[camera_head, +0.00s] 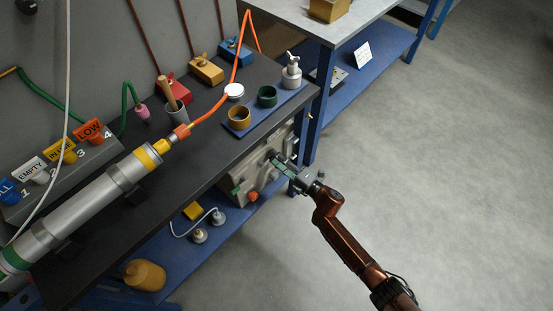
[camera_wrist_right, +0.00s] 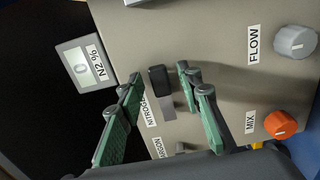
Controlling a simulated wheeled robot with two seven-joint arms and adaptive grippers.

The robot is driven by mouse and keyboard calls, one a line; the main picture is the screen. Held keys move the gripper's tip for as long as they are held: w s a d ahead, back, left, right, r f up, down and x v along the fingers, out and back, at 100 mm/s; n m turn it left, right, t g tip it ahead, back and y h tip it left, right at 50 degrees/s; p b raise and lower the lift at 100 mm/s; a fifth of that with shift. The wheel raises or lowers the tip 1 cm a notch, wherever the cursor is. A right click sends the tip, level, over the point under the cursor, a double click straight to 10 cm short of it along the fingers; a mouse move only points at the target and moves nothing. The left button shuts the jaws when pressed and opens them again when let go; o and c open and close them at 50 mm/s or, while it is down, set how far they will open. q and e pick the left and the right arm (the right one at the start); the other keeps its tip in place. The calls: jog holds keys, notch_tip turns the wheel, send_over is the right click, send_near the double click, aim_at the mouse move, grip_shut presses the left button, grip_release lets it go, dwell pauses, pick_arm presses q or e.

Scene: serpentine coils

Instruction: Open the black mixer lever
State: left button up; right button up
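The mixer is a grey-beige box (camera_head: 262,182) on the blue lower shelf under the dark bench; its front panel (camera_wrist_right: 215,65) fills much of the right wrist view. The black mixer lever (camera_wrist_right: 157,79) has a dark cap on a grey stem, beside the NITROGEN label. My right gripper (camera_head: 274,160) reaches the box front from the right. In the right wrist view its green-padded fingers (camera_wrist_right: 159,72) are spread, one on each side of the lever, with gaps visible. I cannot tell how deep the lever sits between them. My left gripper is out of view.
An orange MIX knob (camera_wrist_right: 281,124) and a grey FLOW knob (camera_wrist_right: 295,41) sit to the right on the panel. An N2 % display (camera_wrist_right: 85,66) is at left. The blue tray (camera_head: 264,118) with cups and a bottle is above. Open floor (camera_head: 430,180) lies right.

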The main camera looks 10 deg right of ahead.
jog(key=v, duration=1.2)
dwell(0.3)
